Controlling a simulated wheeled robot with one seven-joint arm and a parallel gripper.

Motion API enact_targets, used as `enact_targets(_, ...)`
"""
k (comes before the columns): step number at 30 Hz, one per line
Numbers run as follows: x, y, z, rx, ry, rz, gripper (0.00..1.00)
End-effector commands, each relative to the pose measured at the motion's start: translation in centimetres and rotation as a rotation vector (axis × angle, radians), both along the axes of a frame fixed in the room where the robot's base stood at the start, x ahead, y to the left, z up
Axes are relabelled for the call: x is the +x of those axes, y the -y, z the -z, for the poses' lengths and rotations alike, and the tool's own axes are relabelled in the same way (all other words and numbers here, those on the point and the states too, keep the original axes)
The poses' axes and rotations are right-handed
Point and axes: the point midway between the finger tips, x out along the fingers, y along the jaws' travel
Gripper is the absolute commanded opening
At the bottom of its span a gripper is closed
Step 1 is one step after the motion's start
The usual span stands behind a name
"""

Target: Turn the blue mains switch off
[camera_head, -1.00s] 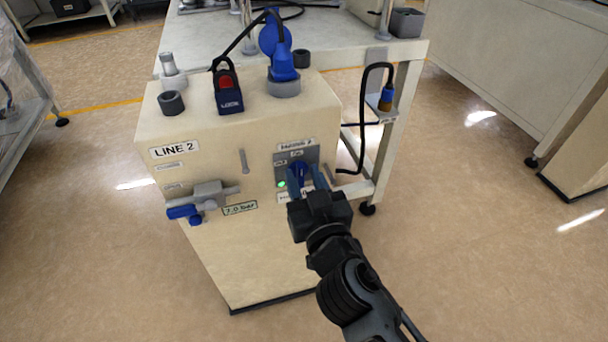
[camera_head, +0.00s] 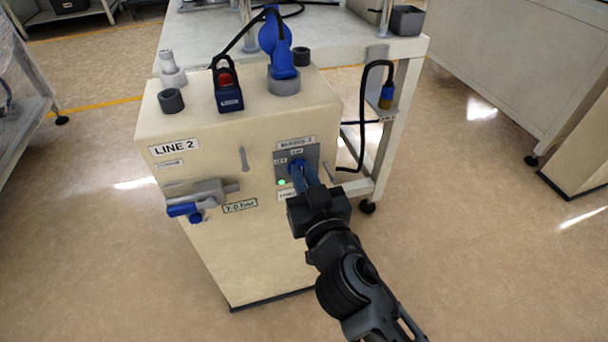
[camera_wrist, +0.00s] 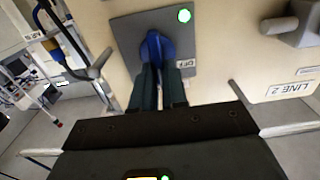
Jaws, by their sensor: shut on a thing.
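The blue mains switch (camera_head: 296,165) is a knob on a grey plate (camera_head: 311,156) on the front of the beige LINE 2 cabinet (camera_head: 240,262). A green lamp (camera_head: 281,182) is lit beside it. In the wrist view the blue knob (camera_wrist: 157,50) stands between the two fingers, with the lamp (camera_wrist: 184,15) and an OFF label (camera_wrist: 186,64) on its plate. My gripper (camera_head: 306,177) is shut on the knob, coming from the lower right. The fingers partly hide the knob and its plate.
A blue-handled valve (camera_head: 187,210) sticks out of the cabinet front to the left. A padlock (camera_head: 227,92) and a blue plug (camera_head: 278,52) stand on the cabinet top. A black cable (camera_head: 362,110) hangs at the right. Floor in front is clear.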

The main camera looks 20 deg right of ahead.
Motion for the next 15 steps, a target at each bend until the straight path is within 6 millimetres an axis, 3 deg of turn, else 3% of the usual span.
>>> enact_targets(8, -0.01, -0.06, 0.01, -0.054, 0.000, 0.000, 0.00)
enact_targets(15, -0.01, -0.29, 0.05, -0.208, 0.000, 0.000, 0.00)
